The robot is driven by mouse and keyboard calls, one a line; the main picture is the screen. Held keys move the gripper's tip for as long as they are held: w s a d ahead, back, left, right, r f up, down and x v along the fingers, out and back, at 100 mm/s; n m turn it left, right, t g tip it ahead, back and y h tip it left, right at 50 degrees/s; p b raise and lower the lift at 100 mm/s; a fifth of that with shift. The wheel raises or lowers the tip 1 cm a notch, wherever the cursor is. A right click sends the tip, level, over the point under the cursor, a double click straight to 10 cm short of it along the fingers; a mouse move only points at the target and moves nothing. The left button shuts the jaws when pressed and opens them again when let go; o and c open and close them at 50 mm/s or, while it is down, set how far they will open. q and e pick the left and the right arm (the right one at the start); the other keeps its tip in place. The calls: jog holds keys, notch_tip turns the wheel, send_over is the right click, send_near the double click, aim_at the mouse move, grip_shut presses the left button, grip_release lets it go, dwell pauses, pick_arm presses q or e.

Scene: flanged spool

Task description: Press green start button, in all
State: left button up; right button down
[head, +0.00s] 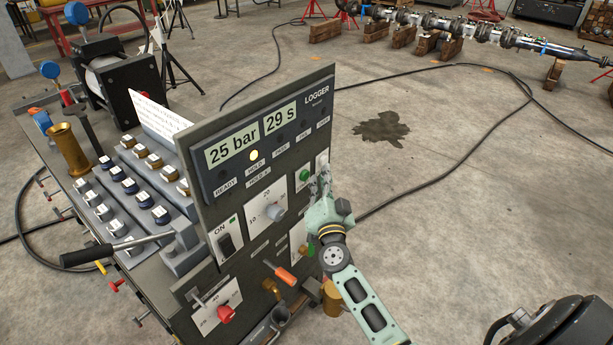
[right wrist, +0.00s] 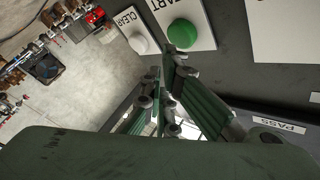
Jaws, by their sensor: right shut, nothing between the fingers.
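The green start button (right wrist: 183,34) is a round raised button on a white plate marked "START" in the right wrist view. In the head view it shows on the logger panel (head: 238,205), just left of my right gripper (head: 321,186). My right gripper also shows in the right wrist view (right wrist: 166,62), shut and empty, its fingertips close to the button's lower edge. I cannot tell whether they touch. The panel displays read "25 bar" and "29 s", and a yellow lamp (head: 254,155) is lit above "HOLD". My left gripper is not in view.
A white button (right wrist: 143,45) on a plate marked "CLEAR" sits beside the start button. A dial (head: 273,211), an "ON" switch (head: 226,244) and an orange-handled valve (head: 284,274) are on the panel. Free concrete floor lies to the right, crossed by a black cable (head: 440,171).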

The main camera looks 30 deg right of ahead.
jog(key=s, duration=0.1)
jog(key=s+d+p, duration=0.1)
jog(key=s, duration=0.1)
jog(key=s+d, duration=0.1)
jog(key=shift+s, duration=0.35)
dwell(0.8)
jog(key=s+a+f+n+g+y, duration=0.2)
jog(key=s+a+f+n, duration=0.15)
jog(key=f, duration=0.85)
jog(key=s+a+f+n+g+y, duration=0.25)
jog(key=s+a+f, duration=0.25)
jog(key=f, duration=0.6)
jog(key=s+a+f+n+g+y, duration=0.2)
jog(key=s+a+f+n+y, duration=0.15)
jog(key=f, duration=0.85)
jog(key=s+a+f+n+g, duration=0.25)
jog(key=s+f+g, duration=0.25)
jog(key=s+f, duration=0.85)
jog(key=s+f+n+g, duration=0.1)
jog(key=s+f+g, duration=0.1)
jog(key=s, duration=1)
jog(key=s+f+n+g+b, duration=0.1)
jog(key=s+f+g, duration=0.2)
jog(key=s, duration=1)
notch_tip(320, 180, down, 2)
jog(key=shift+a+f, duration=0.2)
jog(key=shift+a, duration=0.15)
